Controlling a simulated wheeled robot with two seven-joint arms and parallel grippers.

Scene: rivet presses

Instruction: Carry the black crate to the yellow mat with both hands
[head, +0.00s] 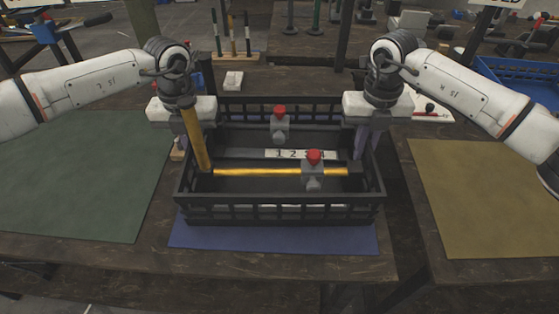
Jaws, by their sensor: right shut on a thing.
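The black crate (280,214) is a slatted open box over the blue mat at the middle front; I cannot tell whether it touches the mat. My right gripper (366,145) is at the crate's right side, pointing down and shut on it. My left gripper (188,110) is at the left side; its fingertips are hidden behind an upright yellow bar (196,140), so its grip does not show. Inside the crate are two grey fittings with red knobs (314,157), a lying yellow bar (255,172) and a numbered strip (290,154). The yellow mat (490,195) lies at the right, empty.
The blue mat (270,237) shows in front of the crate. A bare green mat (85,180) lies at the left. A dark gap (395,215) separates the middle and right tables. A blue bin (515,80) and a white board with a black knob (430,110) stand behind the yellow mat.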

